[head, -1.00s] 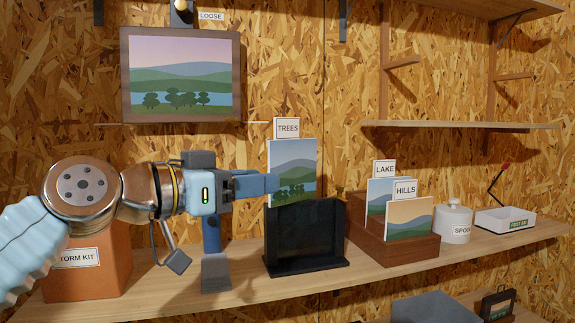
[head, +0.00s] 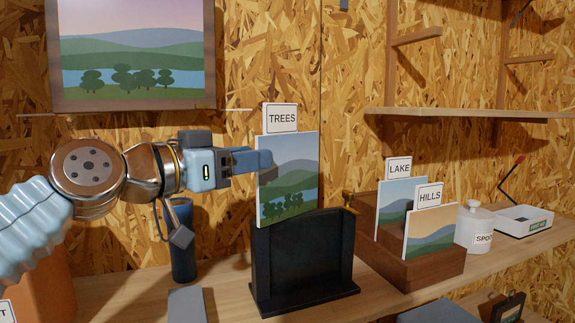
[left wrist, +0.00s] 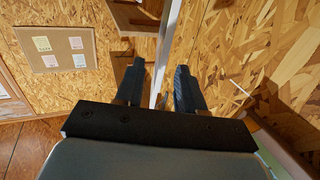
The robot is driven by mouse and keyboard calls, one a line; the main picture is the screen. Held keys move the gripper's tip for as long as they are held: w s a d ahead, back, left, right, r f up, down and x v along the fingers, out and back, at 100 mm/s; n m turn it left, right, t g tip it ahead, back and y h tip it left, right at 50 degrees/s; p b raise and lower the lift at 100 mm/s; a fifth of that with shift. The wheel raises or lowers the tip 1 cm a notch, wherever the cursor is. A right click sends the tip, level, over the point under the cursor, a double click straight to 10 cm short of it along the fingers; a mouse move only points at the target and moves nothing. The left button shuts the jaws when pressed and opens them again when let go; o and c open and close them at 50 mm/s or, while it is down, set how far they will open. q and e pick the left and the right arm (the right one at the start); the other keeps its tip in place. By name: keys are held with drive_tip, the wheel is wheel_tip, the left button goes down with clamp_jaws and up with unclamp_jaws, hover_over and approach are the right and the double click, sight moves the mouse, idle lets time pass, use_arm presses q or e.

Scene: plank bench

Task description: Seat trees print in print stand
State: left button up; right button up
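The trees print (head: 287,180), a thin card with hills, water and trees and a TREES label on top, is upright and slightly tilted. My left gripper (head: 262,162) is shut on its left edge. In the left wrist view the print's thin pale edge (left wrist: 168,50) runs between the two dark fingers (left wrist: 160,85). The black print stand (head: 302,262) is on the shelf directly below. The print's lower edge is level with the stand's top and overlaps it in the picture; contact cannot be told. The stand's inside looks empty. My right gripper is out of view.
The lake print (head: 393,203) and hills print (head: 430,232) stand in a brown wooden holder (head: 420,270) right of the stand. A blue cylinder (head: 182,245) stands behind my left arm.

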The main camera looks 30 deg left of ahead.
sight(290, 162)
use_arm(q)
drive_tip(key=p+x, duration=0.1)
drive_tip(key=x, duration=0.6)
drive_tip(key=shift+w, duration=0.2)
clamp_jaws()
